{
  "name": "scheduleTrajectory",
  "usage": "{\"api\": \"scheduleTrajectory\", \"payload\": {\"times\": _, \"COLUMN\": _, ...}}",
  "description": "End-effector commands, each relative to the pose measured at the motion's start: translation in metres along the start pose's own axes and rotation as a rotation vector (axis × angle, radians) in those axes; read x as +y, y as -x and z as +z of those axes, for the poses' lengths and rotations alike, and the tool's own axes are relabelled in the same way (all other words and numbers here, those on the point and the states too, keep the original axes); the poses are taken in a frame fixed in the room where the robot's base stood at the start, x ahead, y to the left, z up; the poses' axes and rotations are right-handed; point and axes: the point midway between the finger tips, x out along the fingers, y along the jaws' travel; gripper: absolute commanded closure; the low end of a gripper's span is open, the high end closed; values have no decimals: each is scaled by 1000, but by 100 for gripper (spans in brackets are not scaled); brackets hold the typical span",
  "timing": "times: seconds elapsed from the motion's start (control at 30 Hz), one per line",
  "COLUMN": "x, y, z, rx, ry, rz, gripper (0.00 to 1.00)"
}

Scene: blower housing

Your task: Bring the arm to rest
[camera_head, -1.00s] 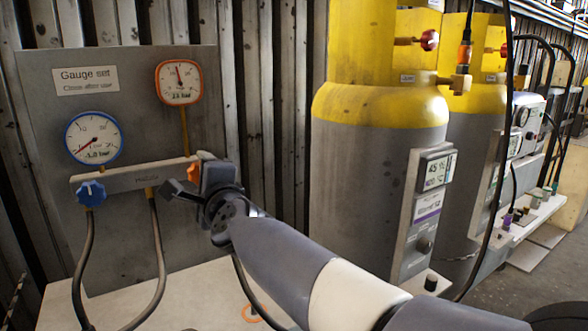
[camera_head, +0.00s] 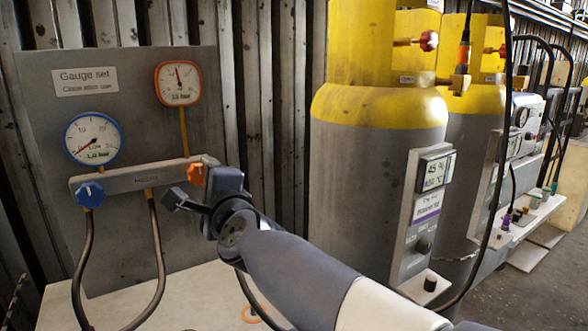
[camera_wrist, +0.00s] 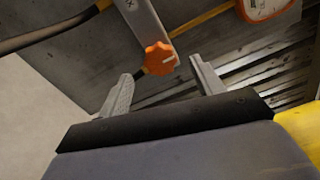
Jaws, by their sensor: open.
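My gripper (camera_head: 190,203) is in front of the gauge panel, close to the orange knob (camera_head: 197,174) at the right end of the manifold bar. In the wrist view my gripper (camera_wrist: 160,90) has its two fingers spread, with nothing held between them. The orange knob (camera_wrist: 160,59) shows beyond the fingertips, apart from them. My arm reaches in from the lower right of the head view.
The gauge panel (camera_head: 50,130) carries a blue-rimmed gauge (camera_head: 93,139), an orange-rimmed gauge (camera_head: 179,83) and a blue knob (camera_head: 89,193). Dark hoses (camera_head: 157,265) hang below. A yellow and grey cylinder (camera_head: 375,160) stands right of my arm.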

Motion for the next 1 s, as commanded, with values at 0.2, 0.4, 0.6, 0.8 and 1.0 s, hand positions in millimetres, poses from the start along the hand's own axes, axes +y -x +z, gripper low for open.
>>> {"api": "scheduleTrajectory", "payload": {"times": 0.2, "x": -2, "y": 36, "z": 1, "rx": -1, "ry": 0, "rz": -1, "gripper": 37}}
{"api": "scheduleTrajectory", "payload": {"times": 0.4, "x": -2, "y": 68, "z": 1, "rx": -1, "ry": -1, "rz": -2, "gripper": 37}}
{"api": "scheduleTrajectory", "payload": {"times": 0.6, "x": 3, "y": 32, "z": -1, "rx": 1, "ry": 1, "rz": 3, "gripper": 37}}
{"api": "scheduleTrajectory", "payload": {"times": 0.8, "x": 2, "y": 0, "z": 0, "rx": 1, "ry": 0, "rz": 2, "gripper": 37}}
{"api": "scheduleTrajectory", "payload": {"times": 1.0, "x": 1, "y": -32, "z": 0, "rx": 0, "ry": 0, "rz": 2, "gripper": 37}}
